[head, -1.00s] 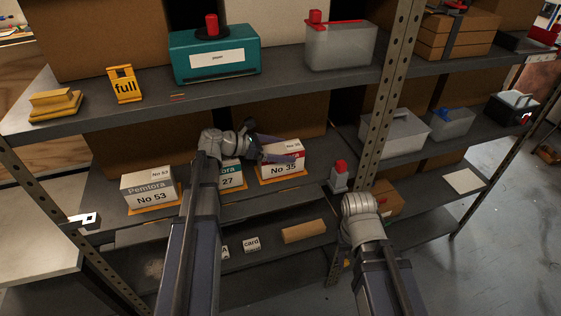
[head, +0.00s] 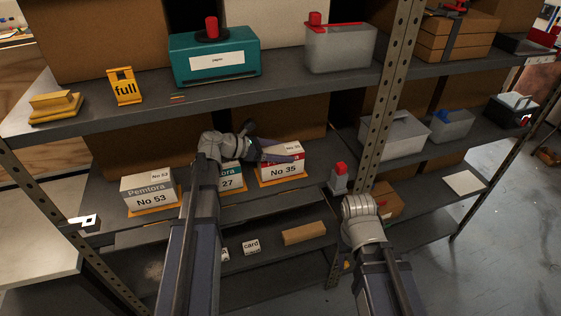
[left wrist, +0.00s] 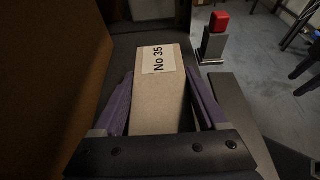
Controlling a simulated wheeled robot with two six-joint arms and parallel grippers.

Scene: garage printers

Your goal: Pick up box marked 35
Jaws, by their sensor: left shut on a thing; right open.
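The box marked No 35 (head: 283,170) is white with a red band and sits on an orange mat on the middle shelf. My left gripper (head: 270,150) reaches over it from the left, its fingers at the box's top. In the left wrist view the box (left wrist: 160,90) lies between the two purple fingers of the left gripper (left wrist: 162,105), which is shut on it. The arm partly hides the box marked 27 (head: 230,177). The box marked No 53 (head: 148,190) stands at the left. My right arm (head: 362,220) is low at the right; its fingertips are hidden.
A grey block with a red top (head: 339,178) stands right of box 35, near the perforated post (head: 385,110). The upper shelf (head: 150,113) is above the left gripper, with a teal box (head: 215,57) on it. A card and a wooden block (head: 304,233) lie below.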

